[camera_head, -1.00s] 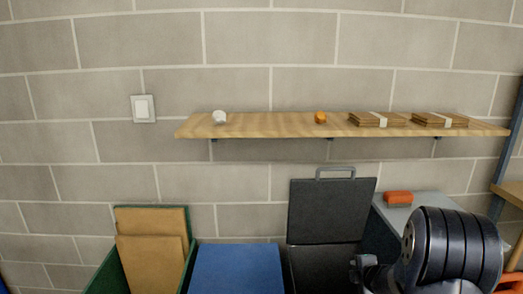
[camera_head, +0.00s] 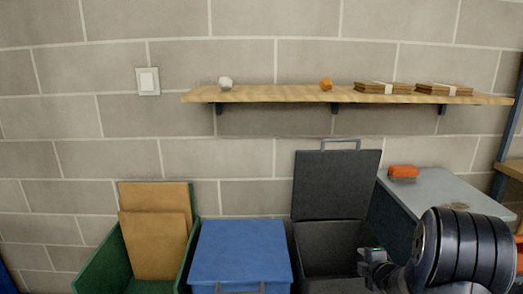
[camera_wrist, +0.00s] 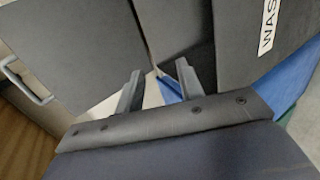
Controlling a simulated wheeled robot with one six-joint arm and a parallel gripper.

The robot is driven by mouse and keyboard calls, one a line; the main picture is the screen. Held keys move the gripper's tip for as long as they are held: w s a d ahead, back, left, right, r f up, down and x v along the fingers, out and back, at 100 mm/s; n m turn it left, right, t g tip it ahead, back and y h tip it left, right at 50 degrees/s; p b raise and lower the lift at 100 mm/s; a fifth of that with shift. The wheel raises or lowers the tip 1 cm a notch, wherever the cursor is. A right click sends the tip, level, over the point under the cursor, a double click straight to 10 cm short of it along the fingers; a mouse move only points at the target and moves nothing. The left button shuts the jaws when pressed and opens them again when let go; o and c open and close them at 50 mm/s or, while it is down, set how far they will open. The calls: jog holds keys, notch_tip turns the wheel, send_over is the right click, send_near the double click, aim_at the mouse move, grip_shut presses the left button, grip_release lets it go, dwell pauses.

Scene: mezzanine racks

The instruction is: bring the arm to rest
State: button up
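My gripper (camera_wrist: 160,88) shows in the wrist view with its two fingers apart and nothing between them. In the head view my dark arm fills the lower right, and the gripper end (camera_head: 372,262) is small beside the open black bin (camera_head: 325,250). I cannot tell the exact gap between gripper and bin.
A wooden shelf (camera_head: 300,95) on the wall holds a white ball, an orange item and stacked brown bundles. A green bin (camera_head: 103,262) with cardboard and a closed blue bin (camera_head: 240,252) stand left. A grey cabinet (camera_head: 440,188) with an orange-red block (camera_head: 403,171) stands right.

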jog(key=shift+s+f+t+b, duration=0.25)
jog(key=shift+f+b, duration=0.55)
jog(key=shift+b, duration=0.2)
jog(key=shift+s+f+t+b, duration=0.1)
jog(key=shift+f+t+b, duration=0.15)
jog(key=shift+f+b, duration=0.65)
jog(key=shift+d+r, duration=0.1)
jog(key=shift+r, duration=0.2)
